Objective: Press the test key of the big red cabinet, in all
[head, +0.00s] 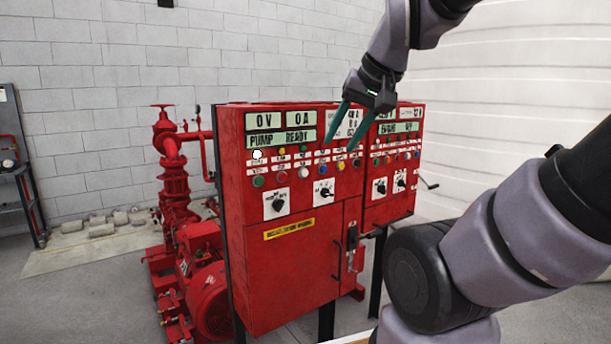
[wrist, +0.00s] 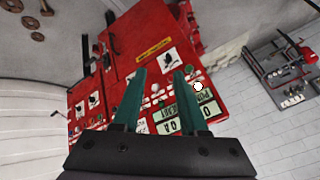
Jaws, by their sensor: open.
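The big red cabinet (head: 290,270) stands in the middle of the head view. Its two displays at the top read 0 V and 0 A, and a wider one (head: 281,140) reads PUMP READY. Below are rows of small coloured keys and lamps, including a bright white round one (head: 257,155) at the left, a green one (head: 258,182) and a white one (head: 305,173). Their labels are too small to read. My gripper (head: 340,144) is open and empty, before the panel's upper right. In the wrist view the cabinet (wrist: 150,35) appears turned over, behind my fingers (wrist: 158,72).
A smaller red cabinet (head: 396,206) adjoins on the right, with a crank handle sticking out. A red pump (head: 208,290) stands at the left. Two black rotary switches (head: 277,203) sit below the keys. Bare floor lies in front at the left.

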